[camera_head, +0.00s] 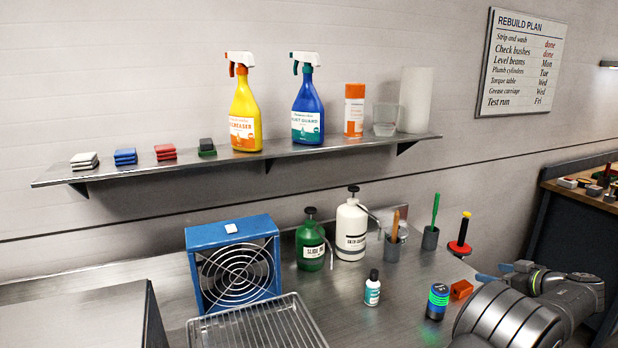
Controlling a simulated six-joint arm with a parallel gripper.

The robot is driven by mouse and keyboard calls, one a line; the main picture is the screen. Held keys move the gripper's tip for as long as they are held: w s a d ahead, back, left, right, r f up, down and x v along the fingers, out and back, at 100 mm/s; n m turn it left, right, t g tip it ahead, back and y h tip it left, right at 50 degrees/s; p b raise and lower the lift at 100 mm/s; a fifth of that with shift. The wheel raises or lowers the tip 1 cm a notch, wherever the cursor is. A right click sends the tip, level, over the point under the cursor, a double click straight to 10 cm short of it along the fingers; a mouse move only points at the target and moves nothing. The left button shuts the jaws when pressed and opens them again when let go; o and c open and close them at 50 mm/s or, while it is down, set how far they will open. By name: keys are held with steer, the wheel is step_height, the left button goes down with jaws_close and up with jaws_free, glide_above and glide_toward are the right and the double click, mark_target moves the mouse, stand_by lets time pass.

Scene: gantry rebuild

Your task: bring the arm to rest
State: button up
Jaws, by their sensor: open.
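My gripper (494,273) is at the right of the bench, at the end of my grey arm, which comes in from the lower right corner. Its blue-tipped fingers point left and stand apart, with nothing seen between them. In the picture it is just right of a red and black tool with a yellow tip (460,238) and above right of an orange block (461,289). I cannot tell whether it touches the bench. My arm hides part of the bench's right end.
A dark cylinder with a green band (437,302), a small white bottle (372,290), a green jug (310,246) and a white pump bottle (351,232) stand left of my arm. A blue fan (235,270) and wire rack (258,326) are farther left. A shelf (300,150) runs above.

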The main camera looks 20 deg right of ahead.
steer(key=w+a+r, duration=0.3)
steer(key=w+a, duration=0.1)
steer(key=a, duration=0.3)
steer(key=w+a+r, duration=0.4)
steer(key=a, duration=0.3)
steer(key=w+a+r, duration=0.1)
steer(key=a, duration=1.8)
steer(key=shift+w+r, duration=0.2)
steer(key=shift+o, duration=0.4)
